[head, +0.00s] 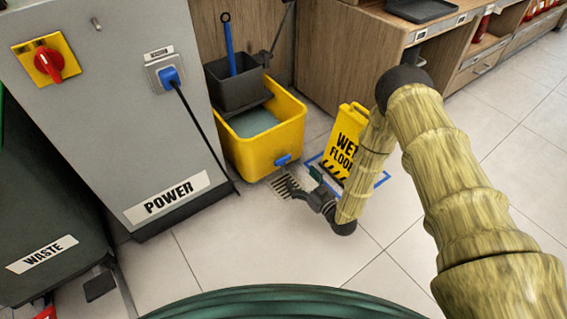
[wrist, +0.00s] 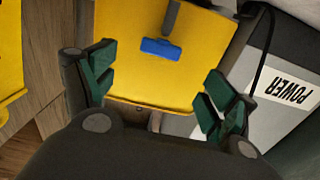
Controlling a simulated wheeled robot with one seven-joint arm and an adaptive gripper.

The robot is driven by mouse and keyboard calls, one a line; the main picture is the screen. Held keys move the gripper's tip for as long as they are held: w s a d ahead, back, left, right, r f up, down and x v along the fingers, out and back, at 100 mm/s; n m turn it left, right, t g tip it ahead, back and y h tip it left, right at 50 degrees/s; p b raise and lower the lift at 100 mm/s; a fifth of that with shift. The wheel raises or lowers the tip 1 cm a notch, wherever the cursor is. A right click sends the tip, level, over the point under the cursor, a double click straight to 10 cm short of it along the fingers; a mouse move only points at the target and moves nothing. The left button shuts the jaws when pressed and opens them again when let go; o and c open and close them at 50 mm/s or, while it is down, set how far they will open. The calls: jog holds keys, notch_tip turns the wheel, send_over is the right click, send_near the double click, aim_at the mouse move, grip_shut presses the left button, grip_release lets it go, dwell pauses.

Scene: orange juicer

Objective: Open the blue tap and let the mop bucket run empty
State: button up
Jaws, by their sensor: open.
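The yellow mop bucket (head: 262,152) stands on the floor beside the power cabinet, with grey-green water (head: 253,121) inside. The blue tap (head: 283,160) sits low on the bucket's front wall, above a dark floor drain grate (head: 286,187). In the wrist view the bucket wall (wrist: 145,80) fills the middle, and the blue tap (wrist: 162,48) lies crosswise above centre. My gripper (head: 303,183) is low in front of the bucket, just right of the tap. In the wrist view my gripper (wrist: 155,90) is open, with its green-padded fingers apart and nothing between them. Neither finger touches the tap.
A yellow wet-floor sign (head: 347,140) stands right of the bucket, close to my arm, within blue floor marking (head: 382,180). The grey power cabinet (head: 120,110) with a plugged-in cable is at left. Wooden counters (head: 345,50) stand behind. The tiled floor in front is clear.

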aim_at(284, 160)
jog(key=b+x, duration=0.4)
jog(key=x, duration=0.5)
jog(key=shift+w+a+r+b, duration=0.2)
jog(key=shift+w+b, duration=0.15)
jog(key=shift+b, duration=0.05)
jog(key=shift+x, duration=0.75)
jog(key=shift+r, duration=0.2)
